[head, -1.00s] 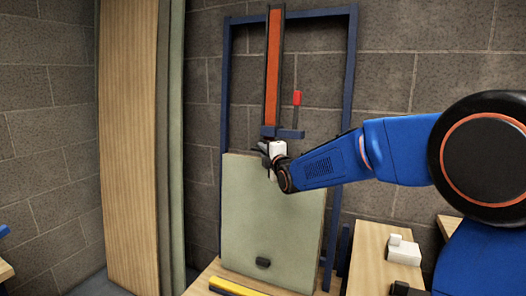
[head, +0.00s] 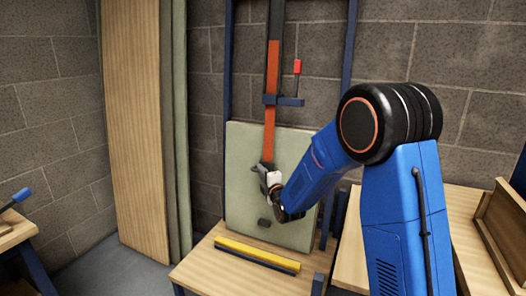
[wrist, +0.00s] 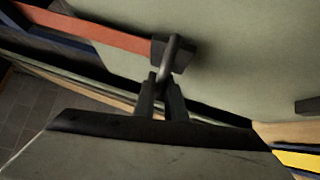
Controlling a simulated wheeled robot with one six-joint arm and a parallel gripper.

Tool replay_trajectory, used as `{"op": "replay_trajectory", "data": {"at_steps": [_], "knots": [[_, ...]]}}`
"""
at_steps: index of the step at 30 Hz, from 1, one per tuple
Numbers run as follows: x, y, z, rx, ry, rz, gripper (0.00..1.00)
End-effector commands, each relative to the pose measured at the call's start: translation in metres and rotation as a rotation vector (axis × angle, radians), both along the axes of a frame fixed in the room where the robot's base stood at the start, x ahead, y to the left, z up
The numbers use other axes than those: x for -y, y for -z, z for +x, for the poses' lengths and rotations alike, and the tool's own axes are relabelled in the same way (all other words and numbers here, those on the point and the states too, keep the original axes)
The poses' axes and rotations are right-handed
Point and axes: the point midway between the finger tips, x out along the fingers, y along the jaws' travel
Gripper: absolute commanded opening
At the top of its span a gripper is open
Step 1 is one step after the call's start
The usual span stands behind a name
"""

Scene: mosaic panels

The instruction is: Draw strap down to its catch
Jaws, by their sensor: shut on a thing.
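The orange-red strap (head: 271,100) runs down from a dark upright rail over the front of a pale green panel (head: 242,150). My gripper (head: 262,170) is at the strap's lower end, in front of the panel's middle. In the wrist view my gripper (wrist: 160,88) is shut on a grey ring (wrist: 171,60) at the strap's dark end piece (wrist: 183,55). The dark catch (head: 264,223) is on the lower part of the panel, a short way below my gripper. Part of a dark block, likely the catch, shows at the wrist view's right edge (wrist: 309,105).
A blue frame (head: 350,60) stands behind the panel, with a red-handled clamp (head: 297,80) beside the strap. A yellow bar (head: 257,252) lies on the wooden bench in front. Tall boards (head: 138,130) lean at left. An open wooden box (head: 503,225) is at right.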

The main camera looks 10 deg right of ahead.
Motion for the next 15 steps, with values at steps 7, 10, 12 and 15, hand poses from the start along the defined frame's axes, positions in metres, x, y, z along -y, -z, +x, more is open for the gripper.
{"op": "replay_trajectory", "data": {"at_steps": [7,10,12,15], "knots": [[-0.004,0.078,-0.008,-0.007,0.001,-0.002,0.00],[-0.006,0.106,-0.011,-0.007,0.001,-0.002,0.00],[-0.007,0.125,-0.013,-0.007,0.000,-0.002,0.00],[-0.009,0.149,-0.016,-0.007,0.000,-0.002,0.00]]}}
